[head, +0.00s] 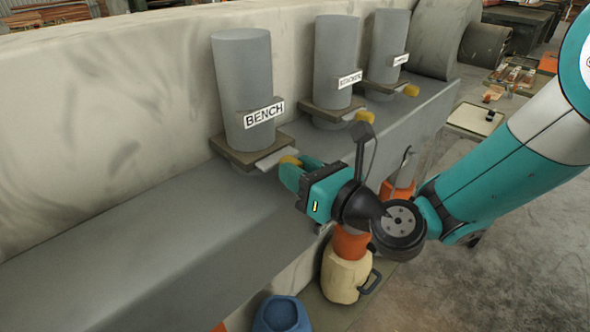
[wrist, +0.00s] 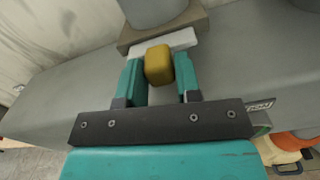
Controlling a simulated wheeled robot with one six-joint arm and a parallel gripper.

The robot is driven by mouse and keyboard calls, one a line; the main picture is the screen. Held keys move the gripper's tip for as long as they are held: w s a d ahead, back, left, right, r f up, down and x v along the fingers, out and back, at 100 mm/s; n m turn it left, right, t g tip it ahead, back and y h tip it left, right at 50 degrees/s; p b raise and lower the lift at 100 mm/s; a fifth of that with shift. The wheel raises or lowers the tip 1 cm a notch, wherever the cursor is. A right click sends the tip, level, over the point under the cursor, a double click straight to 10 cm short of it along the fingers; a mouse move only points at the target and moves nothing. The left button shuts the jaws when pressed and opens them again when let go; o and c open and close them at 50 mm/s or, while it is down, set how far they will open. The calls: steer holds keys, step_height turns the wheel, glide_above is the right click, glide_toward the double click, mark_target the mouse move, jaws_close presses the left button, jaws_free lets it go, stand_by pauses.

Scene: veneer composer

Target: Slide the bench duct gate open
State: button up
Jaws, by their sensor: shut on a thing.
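The bench duct (head: 243,85) is a grey upright cylinder with a label reading BENCH, standing in a brown collar (head: 236,157) on the grey ledge. A light grey gate plate (head: 275,160) sticks out of the collar toward my gripper, with a yellow knob (head: 290,161) at its outer end. My gripper (head: 291,172) is at this knob. In the wrist view the yellow knob (wrist: 159,64) sits between the two teal fingers (wrist: 160,80), and the gate plate (wrist: 178,42) shows just beyond it. My gripper is shut on the knob. The far side of the knob is hidden.
Two more grey ducts, the middle one (head: 336,62) and the far one (head: 388,45), stand along the ledge with yellow knobs. Below the ledge are a cream jug (head: 344,272) and a blue container (head: 281,315). The ledge (head: 130,255) is clear at the left.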

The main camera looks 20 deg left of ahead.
steer(key=shift+b+v, duration=1.7)
steer(key=shift+v, duration=0.3)
stand_by(0.3)
steer(key=o, duration=0.9)
steer(key=shift+d, duration=0.15)
steer(key=shift+b+v, duration=2.2)
steer(key=shift+v, duration=0.75)
steer(key=shift+s, duration=0.1)
